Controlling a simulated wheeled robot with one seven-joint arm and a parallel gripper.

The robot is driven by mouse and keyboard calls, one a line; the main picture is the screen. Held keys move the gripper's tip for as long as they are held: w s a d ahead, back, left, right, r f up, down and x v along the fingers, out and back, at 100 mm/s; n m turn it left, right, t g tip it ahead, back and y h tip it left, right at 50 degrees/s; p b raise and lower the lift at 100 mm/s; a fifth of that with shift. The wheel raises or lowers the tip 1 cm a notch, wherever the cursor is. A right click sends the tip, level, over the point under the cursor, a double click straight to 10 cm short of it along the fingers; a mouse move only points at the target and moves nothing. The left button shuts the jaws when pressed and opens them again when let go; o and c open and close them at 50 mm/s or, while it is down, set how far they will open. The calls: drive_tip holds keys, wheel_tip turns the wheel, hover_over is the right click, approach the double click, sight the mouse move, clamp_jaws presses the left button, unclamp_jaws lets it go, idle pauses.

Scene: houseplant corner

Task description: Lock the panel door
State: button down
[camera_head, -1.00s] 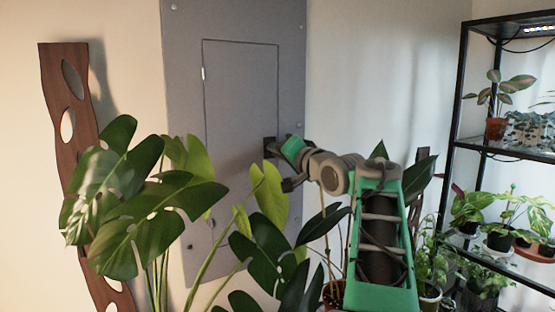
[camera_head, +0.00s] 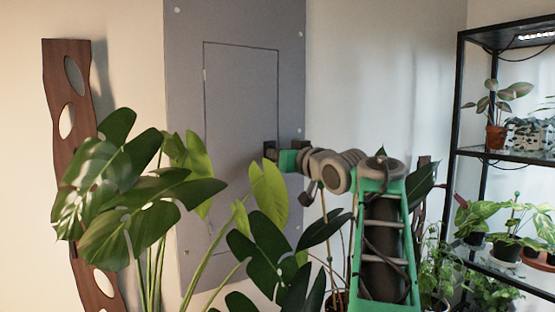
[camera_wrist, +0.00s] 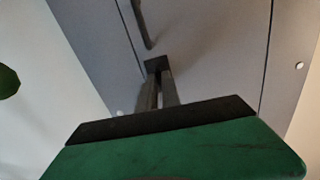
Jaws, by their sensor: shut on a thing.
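The grey panel door (camera_head: 240,110) lies flat in its grey wall panel (camera_head: 184,150), with a thin seam around it. The door also fills much of the wrist view (camera_wrist: 215,50). My gripper (camera_head: 270,151) is at the door's right edge, partly hidden by its own green body. In the wrist view my gripper (camera_wrist: 159,82) has its two dark fingers close together on a small dark latch (camera_wrist: 157,63) on the door. The latch's exact shape and turn are hard to make out. A dark bar (camera_wrist: 143,25) shows beyond it.
Large monstera leaves (camera_head: 125,195) and a bright leaf (camera_head: 269,190) stand in front of the panel, close below my arm. A wooden board with holes (camera_head: 72,130) leans at left. A black plant shelf (camera_head: 455,110) stands at right.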

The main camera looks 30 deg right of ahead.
drive_tip(key=shift+n, duration=0.4)
drive_tip(key=c, duration=1.5)
unclamp_jaws()
drive_tip(key=shift+c, duration=0.2)
drive_tip(key=s+b, duration=0.1)
drive_tip(key=s, duration=0.6)
drive_tip(key=shift+s+a, duration=0.25)
drive_tip(key=shift+s, duration=0.15)
